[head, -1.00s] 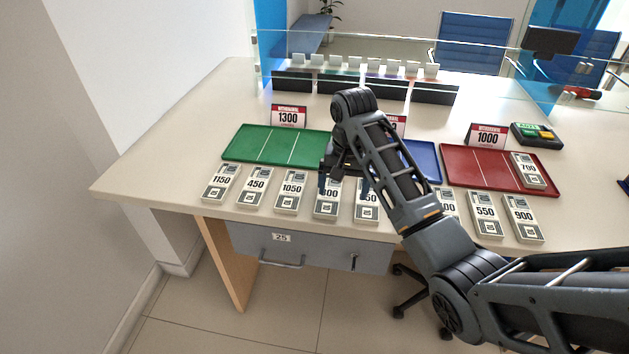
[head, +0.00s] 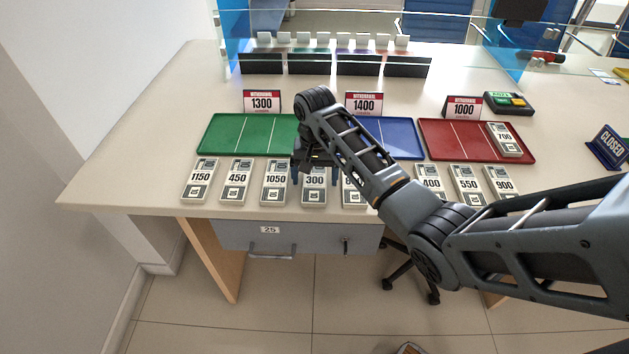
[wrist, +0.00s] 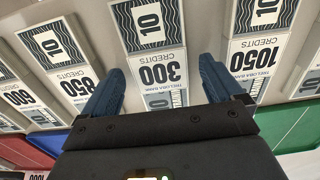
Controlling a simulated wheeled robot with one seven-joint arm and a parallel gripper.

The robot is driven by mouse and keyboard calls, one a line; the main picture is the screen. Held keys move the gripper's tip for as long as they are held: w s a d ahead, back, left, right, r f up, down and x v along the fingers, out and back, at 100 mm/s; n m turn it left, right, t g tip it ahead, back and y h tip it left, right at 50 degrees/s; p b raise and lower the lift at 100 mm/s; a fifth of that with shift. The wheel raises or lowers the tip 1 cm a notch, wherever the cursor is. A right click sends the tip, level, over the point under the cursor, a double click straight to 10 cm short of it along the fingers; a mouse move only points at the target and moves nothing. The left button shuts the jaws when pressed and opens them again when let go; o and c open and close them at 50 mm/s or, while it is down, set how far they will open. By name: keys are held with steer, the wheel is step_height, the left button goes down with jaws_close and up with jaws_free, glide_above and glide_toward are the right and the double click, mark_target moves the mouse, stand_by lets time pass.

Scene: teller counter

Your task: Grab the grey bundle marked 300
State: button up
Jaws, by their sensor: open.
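The grey bundle marked 300 (head: 314,184) lies on the counter in the row of bundles, between 1050 and a partly hidden one. It also shows in the wrist view (wrist: 158,45), upside down and between my fingers. My gripper (head: 314,178) is open, with one finger on each side of the 300 bundle in the picture. In the wrist view my gripper (wrist: 160,90) has its fingertips in the gaps beside the bundle. I cannot tell how far above the counter the tips are.
The 1050 bundle (head: 275,183) and the 850 bundle (wrist: 62,58) lie close on either side. Behind the row are a green tray (head: 222,134), a blue tray (head: 408,140) and a red tray (head: 445,140) holding the 700 bundle (head: 505,138).

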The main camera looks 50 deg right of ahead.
steer(key=shift+f, duration=0.15)
steer(key=c, duration=1)
steer(key=shift+c, duration=0.9)
